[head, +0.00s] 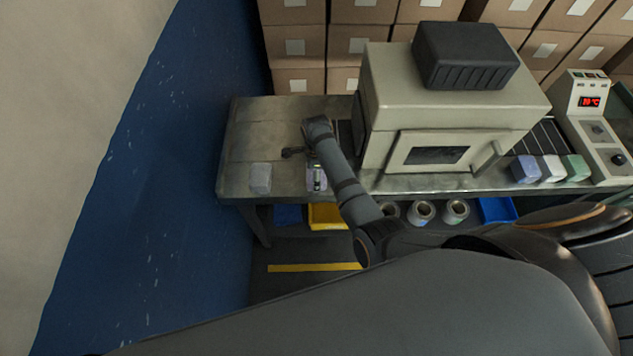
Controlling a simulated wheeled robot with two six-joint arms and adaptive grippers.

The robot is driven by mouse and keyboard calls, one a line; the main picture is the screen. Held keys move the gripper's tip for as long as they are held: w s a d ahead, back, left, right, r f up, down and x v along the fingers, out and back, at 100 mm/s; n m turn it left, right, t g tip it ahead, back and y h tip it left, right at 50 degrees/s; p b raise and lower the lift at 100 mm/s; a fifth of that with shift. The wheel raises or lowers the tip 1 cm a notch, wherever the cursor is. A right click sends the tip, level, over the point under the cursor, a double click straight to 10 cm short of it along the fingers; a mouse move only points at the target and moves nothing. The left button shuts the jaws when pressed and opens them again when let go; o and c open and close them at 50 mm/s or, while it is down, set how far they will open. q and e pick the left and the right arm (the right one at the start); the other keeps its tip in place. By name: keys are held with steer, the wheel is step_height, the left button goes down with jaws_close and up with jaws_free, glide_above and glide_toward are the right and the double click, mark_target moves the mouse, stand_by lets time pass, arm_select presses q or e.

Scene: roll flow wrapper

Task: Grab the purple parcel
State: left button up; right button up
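A pale grey-white parcel (260,178) lies to the left, apart from the gripper.
A beige machine (385,85) with a black box on top stands right of the arm. Blue-violet (526,168), white (552,168) and green (576,167) parcels sit on the right. The worktable's (245,135) left end is mostly clear. Stacked cartons stand behind.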

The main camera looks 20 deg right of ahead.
steer(key=shift+f, duration=0.35)
steer(key=shift+c, duration=0.7)
steer(key=c, duration=1.2)
steer(key=shift+c, duration=0.2)
